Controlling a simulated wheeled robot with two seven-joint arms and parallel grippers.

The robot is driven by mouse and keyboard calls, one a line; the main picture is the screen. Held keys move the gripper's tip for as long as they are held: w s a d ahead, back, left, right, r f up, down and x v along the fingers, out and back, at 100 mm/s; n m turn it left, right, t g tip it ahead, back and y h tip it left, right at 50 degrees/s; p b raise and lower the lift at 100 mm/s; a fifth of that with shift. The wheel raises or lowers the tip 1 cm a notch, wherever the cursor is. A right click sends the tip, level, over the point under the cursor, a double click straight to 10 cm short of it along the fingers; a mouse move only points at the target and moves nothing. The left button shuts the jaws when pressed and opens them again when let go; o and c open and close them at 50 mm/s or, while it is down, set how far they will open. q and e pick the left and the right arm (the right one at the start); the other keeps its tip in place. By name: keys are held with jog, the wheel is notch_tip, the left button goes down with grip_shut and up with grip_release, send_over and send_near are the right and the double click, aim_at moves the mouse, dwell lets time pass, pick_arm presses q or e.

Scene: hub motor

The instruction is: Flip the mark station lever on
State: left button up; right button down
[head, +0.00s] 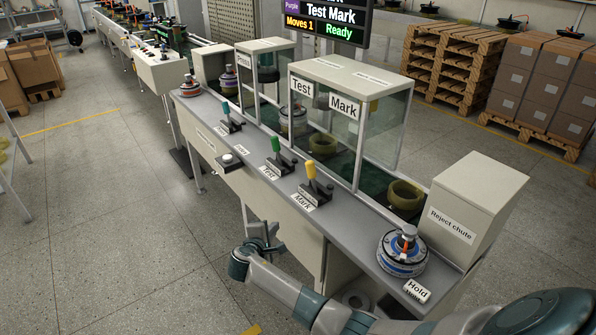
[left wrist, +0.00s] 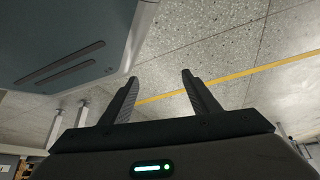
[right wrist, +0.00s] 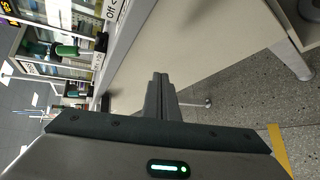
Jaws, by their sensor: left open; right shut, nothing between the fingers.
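The Mark station lever (head: 311,171) has a yellow handle on a black base on the grey bench top. Its handle points up with a slight lean, and a Mark label (head: 303,201) lies in front of it. My right gripper (head: 262,232) is shut and empty, in front of the bench and below the Mark lever, apart from it. In the right wrist view its closed fingers (right wrist: 160,80) point at the bench's pale front panel. My left gripper (left wrist: 160,82) is open and empty over the floor, outside the head view.
A glass enclosure (head: 350,95) rises behind the levers. A hub motor (head: 402,252) sits by the Hold label, near the Reject chute (head: 475,205). The screen reads Ready.

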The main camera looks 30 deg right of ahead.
aim_at(313, 179)
pick_arm(q)
jog(key=shift+s+a+f, duration=0.1)
jog(key=shift+s+a, duration=0.05)
jog(key=shift+s, duration=0.4)
pick_arm(e)
jog(key=w+d+r+h, duration=0.1)
jog(key=r+h, duration=0.1)
jog(key=r, duration=0.5)
jog(key=w+d+r+m+h, duration=0.1)
jog(key=d+r, duration=0.1)
jog(key=r, duration=0.6)
jog(key=shift+w+d+g+h, duration=0.2)
jog(key=shift+w+g+h, duration=0.1)
jog(key=shift+h, duration=0.1)
